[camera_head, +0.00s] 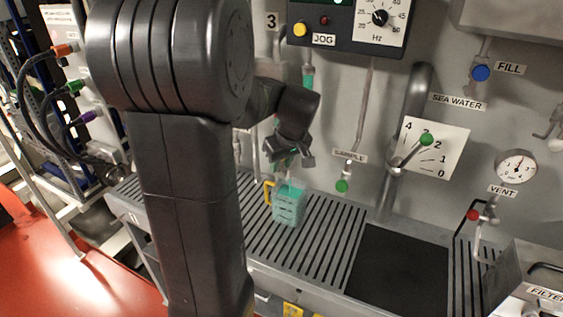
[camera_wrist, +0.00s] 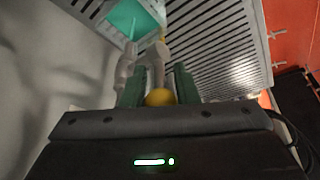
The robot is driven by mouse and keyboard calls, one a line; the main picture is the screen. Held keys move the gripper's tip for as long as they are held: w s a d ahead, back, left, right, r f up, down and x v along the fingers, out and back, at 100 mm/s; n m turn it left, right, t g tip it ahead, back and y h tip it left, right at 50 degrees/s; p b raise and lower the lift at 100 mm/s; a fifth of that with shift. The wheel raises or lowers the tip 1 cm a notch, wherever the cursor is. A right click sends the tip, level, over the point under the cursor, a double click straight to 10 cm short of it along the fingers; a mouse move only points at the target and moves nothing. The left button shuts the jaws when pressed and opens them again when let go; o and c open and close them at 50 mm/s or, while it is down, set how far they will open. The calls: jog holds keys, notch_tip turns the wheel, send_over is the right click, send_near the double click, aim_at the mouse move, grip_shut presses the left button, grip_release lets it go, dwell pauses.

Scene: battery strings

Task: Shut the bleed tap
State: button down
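My gripper (camera_head: 291,158) reaches down in front of the wall panel, just above a clear jug (camera_head: 288,206) of teal liquid. In the wrist view, a yellow knob (camera_wrist: 160,97) sits between the two fingers of my gripper (camera_wrist: 158,84), close to the palm. The gap is about as wide as the knob, and I cannot tell whether the fingers press on it. A pale pipe (camera_wrist: 157,62) runs on beyond the knob toward the jug. No bleed label shows, and in the head view my gripper hides the knob.
The jug stands on a slotted drain grate (camera_head: 325,232). Cables hang at the left.

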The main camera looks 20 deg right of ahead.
jog(key=shift+a, duration=0.1)
jog(key=shift+w+a+f+n+g+h, duration=0.45)
jog(key=shift+f+g+h, duration=0.2)
jog(key=shift+g+h, duration=1.4)
jog(key=shift+w+a+f+n+g+h, duration=0.3)
jog(key=shift+w+f+g+h, duration=0.3)
jog(key=shift+g+h, duration=1.45)
jog(key=shift+w+a+f+n+g+h, duration=0.4)
jog(key=shift+f+g+h, duration=0.3)
jog(key=shift+g+h, duration=1.3)
jog(key=shift+g, duration=0.4)
jog(key=c, duration=1.5)
grip_release()
